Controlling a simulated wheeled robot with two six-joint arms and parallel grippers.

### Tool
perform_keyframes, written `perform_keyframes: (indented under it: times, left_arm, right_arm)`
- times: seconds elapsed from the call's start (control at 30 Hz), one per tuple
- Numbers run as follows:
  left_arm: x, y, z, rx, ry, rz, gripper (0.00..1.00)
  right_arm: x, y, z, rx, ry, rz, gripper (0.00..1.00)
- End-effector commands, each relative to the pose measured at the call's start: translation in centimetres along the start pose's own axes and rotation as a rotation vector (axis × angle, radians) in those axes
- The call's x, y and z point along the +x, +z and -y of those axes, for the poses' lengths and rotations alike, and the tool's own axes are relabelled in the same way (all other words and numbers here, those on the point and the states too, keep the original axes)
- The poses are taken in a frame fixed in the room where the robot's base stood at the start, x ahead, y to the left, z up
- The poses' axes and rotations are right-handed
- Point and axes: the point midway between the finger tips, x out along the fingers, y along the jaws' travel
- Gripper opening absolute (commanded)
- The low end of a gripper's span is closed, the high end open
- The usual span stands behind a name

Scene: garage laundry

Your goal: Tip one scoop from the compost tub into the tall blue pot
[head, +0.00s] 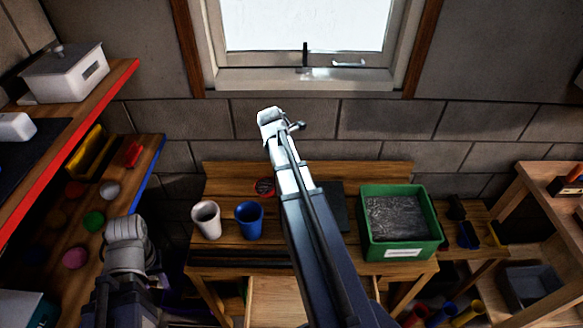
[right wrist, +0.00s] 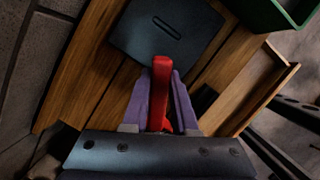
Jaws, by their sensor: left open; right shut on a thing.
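The blue pot (head: 249,219) stands upright on the wooden bench, beside a white pot (head: 206,220). The compost tub (head: 434,240) is green, has a white label and holds dark compost, at the bench's right. Its corner shows in the right wrist view (right wrist: 268,14). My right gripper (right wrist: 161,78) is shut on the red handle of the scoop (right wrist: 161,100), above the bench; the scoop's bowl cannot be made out. In the head view my right arm hides this gripper. My left gripper (head: 126,232) is open at the lower left, apart from the pots.
A dark square slab (right wrist: 166,34) lies on the bench near the held scoop. A small red round thing (head: 264,187) is behind the blue pot. A wooden rack (head: 545,195) stands at right.

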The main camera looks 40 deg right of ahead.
Motion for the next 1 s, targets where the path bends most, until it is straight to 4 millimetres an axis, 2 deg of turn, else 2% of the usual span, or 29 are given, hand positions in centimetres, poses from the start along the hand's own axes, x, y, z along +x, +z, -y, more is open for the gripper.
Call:
perform_keyframes:
  times: [0.03, 0.37, 0.63, 1.0]
  left_arm:
    - [0.8, -0.1, -0.1, 0.001, 0.0, 0.0, 0.45]
    - [3.4, -0.2, -0.3, 0.005, -0.001, 0.0, 0.45]
    - [4.1, -0.2, -0.4, 0.004, -0.001, 0.0, 0.45]
    - [6.4, -0.4, -0.6, 0.003, -0.001, 0.0, 0.45]
  right_arm:
    - [0.6, -0.4, 0.1, -0.002, 0.001, 0.021, 0.0]
    - [1.9, -1.4, 0.0, -0.002, 0.001, 0.151, 0.0]
    - [-0.1, -2.7, 0.0, -0.003, 0.002, 0.356, 0.0]
    - [-2.2, -4.4, -0.1, -0.002, 0.001, 0.609, 0.0]
